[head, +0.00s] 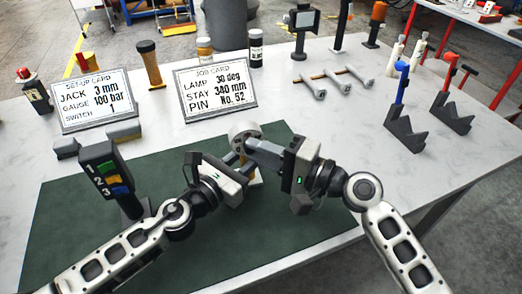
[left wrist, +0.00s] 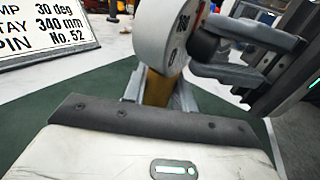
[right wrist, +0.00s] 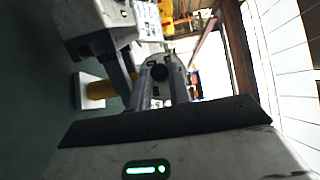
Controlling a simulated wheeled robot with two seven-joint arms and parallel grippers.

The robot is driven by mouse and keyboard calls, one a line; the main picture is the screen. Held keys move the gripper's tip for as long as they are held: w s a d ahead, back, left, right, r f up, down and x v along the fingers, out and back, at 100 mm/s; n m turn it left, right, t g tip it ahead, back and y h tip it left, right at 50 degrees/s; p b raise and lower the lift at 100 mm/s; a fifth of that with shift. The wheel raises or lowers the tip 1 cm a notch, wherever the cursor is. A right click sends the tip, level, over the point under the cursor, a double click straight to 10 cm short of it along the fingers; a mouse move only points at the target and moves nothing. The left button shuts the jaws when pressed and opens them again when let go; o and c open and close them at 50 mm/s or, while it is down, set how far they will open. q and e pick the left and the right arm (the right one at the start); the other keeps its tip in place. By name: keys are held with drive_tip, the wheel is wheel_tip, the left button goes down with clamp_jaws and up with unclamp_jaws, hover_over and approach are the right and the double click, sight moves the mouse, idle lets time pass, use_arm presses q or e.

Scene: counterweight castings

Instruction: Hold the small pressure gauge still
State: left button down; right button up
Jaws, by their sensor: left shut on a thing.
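The small pressure gauge (head: 245,133) has a round pale case on a brass stem, standing over the green mat (head: 75,215). In the left wrist view its case (left wrist: 170,30) is seen edge-on above the stem. My left gripper (head: 238,160) is shut on the stem, below the case. My right gripper (head: 258,147) reaches in from the right, its fingers apart around a dark round part behind the case; contact is unclear. In the right wrist view these fingers (right wrist: 160,88) show a gap, and the brass stem (right wrist: 98,90) shows at left on a white base.
The job card (head: 215,88) and set-up card (head: 95,100) stand behind the mat. A holder with numbered coloured switches (head: 110,175) stands near my left arm. Grey V-shaped stands (head: 403,130) and several metal stays (head: 335,85) lie to the right. The right front tabletop is clear.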

clamp_jaws()
drive_tip(key=shift+s+a+r+n+g+h, duration=0.15)
drive_tip(key=shift+r+n+g+h, duration=0.1)
drive_tip(key=shift+n+h, duration=0.95)
drive_tip(key=shift+w+a+r+n+g+h, duration=0.1)
drive_tip(key=shift+r+n+g+h, duration=0.15)
drive_tip(key=shift+n+h, duration=1)
drive_tip(key=shift+s+a+r+n+g+h, duration=0.1)
drive_tip(key=shift+a+r+n+g+h, duration=0.15)
drive_tip(key=shift+n+h, duration=0.95)
drive_tip(key=shift+d+m+h, duration=0.1)
drive_tip(key=shift+m+h, duration=0.25)
drive_tip(key=shift+h, duration=0.2)
